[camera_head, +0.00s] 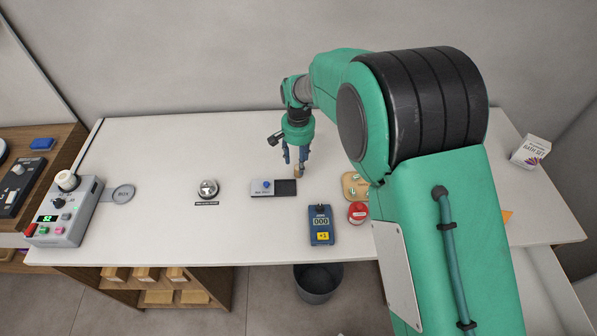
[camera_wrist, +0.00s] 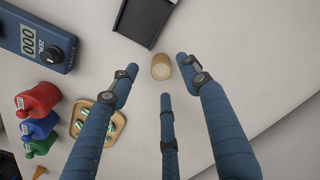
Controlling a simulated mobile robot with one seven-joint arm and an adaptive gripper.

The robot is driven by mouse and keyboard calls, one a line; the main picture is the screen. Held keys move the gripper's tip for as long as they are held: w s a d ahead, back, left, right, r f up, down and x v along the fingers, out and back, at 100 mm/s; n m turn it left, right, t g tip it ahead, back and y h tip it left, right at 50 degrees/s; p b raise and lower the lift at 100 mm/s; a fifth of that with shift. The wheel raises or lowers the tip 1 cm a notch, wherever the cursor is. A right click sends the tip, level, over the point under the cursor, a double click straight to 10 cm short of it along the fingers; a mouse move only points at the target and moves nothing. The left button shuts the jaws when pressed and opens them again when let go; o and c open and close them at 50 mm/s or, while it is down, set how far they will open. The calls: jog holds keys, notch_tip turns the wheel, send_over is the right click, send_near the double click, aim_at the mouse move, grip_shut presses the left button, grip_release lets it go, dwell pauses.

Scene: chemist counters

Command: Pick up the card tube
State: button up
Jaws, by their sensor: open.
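The card tube (camera_wrist: 161,67) is a short tan cylinder on the white counter. In the wrist view it stands just ahead of my gripper (camera_wrist: 160,82), roughly midway between the two outer blue fingertips. A third finger is below it in the picture. My fingers are spread open and I see no clear contact with the tube. In the head view the tube (camera_head: 296,170) shows small and partly hidden by the fingers of my gripper (camera_head: 296,158), which points down at the counter.
A grey device with a dark pad (camera_head: 285,187) lies close by on the left. A blue counter unit (camera_head: 321,226), a tan tray (camera_head: 347,184) with small items and a red bottle (camera_head: 357,211) stand nearer the front.

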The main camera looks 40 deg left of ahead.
jog(key=shift+w+f+b, duration=0.1)
jog(key=shift+f+b, duration=0.6)
jog(key=shift+f, duration=1.9)
jog(key=shift+c, duration=0.5)
jog(key=c, duration=0.7)
